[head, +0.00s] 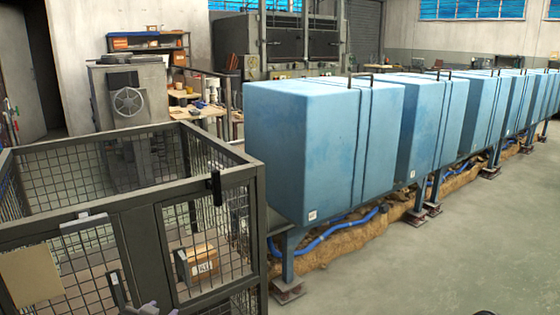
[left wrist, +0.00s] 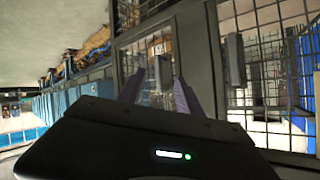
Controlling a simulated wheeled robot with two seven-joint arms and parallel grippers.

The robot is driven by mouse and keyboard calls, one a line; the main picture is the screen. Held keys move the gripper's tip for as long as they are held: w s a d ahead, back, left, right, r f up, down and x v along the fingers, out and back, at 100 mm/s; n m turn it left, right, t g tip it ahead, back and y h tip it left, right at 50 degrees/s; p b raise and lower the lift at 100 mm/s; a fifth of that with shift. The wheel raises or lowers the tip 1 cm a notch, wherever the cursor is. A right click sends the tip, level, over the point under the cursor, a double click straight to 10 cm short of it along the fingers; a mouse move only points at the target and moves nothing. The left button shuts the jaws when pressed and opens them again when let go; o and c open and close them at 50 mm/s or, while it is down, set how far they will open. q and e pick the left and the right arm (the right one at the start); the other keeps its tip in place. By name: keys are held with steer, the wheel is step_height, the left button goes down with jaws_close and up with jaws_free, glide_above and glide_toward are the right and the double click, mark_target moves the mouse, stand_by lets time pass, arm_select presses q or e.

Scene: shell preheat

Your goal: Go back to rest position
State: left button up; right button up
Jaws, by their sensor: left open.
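My left gripper shows only as fingertips (head: 148,308) at the bottom edge of the head view, in front of the wire-mesh cage (head: 130,200). In the left wrist view its two fingers (left wrist: 157,92) stand apart with nothing between them. They point toward the cage's dark frame and mesh (left wrist: 265,65). I cannot tell how far they are from the mesh. My right gripper does not show clearly in either view.
A cardboard box (head: 197,265) is inside the cage. Several large blue tanks (head: 320,140) on legs stand in a row to the right. The grey floor (head: 450,250) at the right is clear.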

arm_select(q)
steer(key=s+d+f+n+g+h, duration=0.1)
steer(key=s+d+f+g, duration=0.1)
steer(key=s+d+f, duration=0.4)
steer(key=s+d+f+n+g+h, duration=0.1)
steer(key=s+d+f+n+g, duration=0.15)
steer(key=f, duration=0.55)
steer(key=s+d+f+n+g+h, duration=0.1)
steer(key=s+d+f+g, duration=0.1)
steer(key=s+d+f, duration=0.5)
steer(key=s+d+f+g+h, duration=0.1)
steer(key=s+d+f+g, duration=0.3)
steer(key=s, duration=0.4)
steer(key=s+d+f+g+h, duration=0.1)
steer(key=s+d+f, duration=0.3)
steer(key=s+f, duration=0.25)
step_height(320, 180, up, 16)
steer(key=p, duration=1.6)
steer(key=shift+s+r, duration=0.15)
steer(key=shift+s, duration=0.1)
steer(key=shift+n, duration=0.25)
